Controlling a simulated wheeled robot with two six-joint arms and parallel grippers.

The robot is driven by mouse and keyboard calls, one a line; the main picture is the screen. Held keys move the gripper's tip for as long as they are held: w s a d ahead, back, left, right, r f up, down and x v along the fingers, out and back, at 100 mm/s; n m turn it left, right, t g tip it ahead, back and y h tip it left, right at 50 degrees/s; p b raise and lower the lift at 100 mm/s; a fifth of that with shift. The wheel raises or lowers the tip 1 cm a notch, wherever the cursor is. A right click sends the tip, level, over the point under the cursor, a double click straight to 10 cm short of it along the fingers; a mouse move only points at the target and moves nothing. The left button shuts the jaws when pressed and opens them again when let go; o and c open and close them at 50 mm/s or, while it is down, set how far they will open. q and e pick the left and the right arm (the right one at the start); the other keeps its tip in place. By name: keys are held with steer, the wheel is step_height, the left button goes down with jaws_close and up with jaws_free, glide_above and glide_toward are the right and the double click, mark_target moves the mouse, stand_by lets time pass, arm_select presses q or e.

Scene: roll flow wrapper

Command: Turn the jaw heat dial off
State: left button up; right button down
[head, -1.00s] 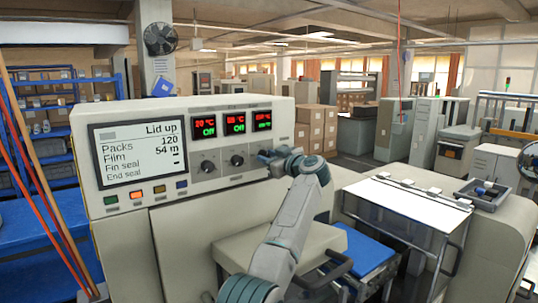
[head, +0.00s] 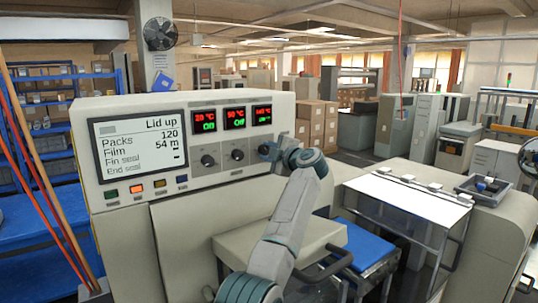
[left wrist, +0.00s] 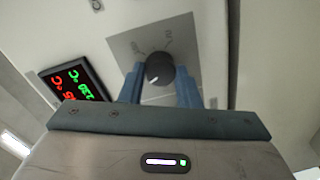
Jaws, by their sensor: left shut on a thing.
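A control panel (head: 245,178) carries a row of dark dials, with small red and green displays above them. My left gripper (head: 265,150) is at the rightmost dial, below the third display, and hides most of it. In the left wrist view this black dial (left wrist: 156,69) has a white pointer mark and sits on a grey square plate. The blue fingers of my left gripper (left wrist: 160,83) are on both sides of it and shut on it. The dial labels are too small to read. My right gripper is not in view.
Two other dials, left (head: 208,161) and middle (head: 237,155), sit beside the held one. A screen (head: 138,150) reads "Lid up", above several coloured buttons. A white flat surface (head: 405,203) and grey tray (head: 484,188) lie to the right.

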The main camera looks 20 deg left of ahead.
arm_select(q)
steer(key=n+b, duration=0.1)
steer(key=n, duration=0.3)
steer(key=shift+f+b, duration=0.2)
steer(key=shift+b, duration=0.15)
steer(key=n+b, duration=0.2)
steer(key=n, duration=0.3)
steer(key=shift+f+n+t, duration=0.15)
steer(key=shift+n+t, duration=0.15)
steer(key=shift+t, duration=0.1)
steer(key=n+b, duration=0.2)
steer(key=n, duration=0.2)
steer(key=shift+f+h+b, duration=0.15)
steer(key=shift+h+b, duration=0.15)
steer(key=shift+b, duration=0.05)
steer(key=n+b, duration=0.2)
steer(key=n, duration=0.3)
steer(key=o, duration=0.8)
steer(key=shift+o, duration=0.8)
steer(key=shift+r+t, duration=0.2)
steer(key=shift+t, duration=0.1)
steer(key=shift+s, duration=0.1)
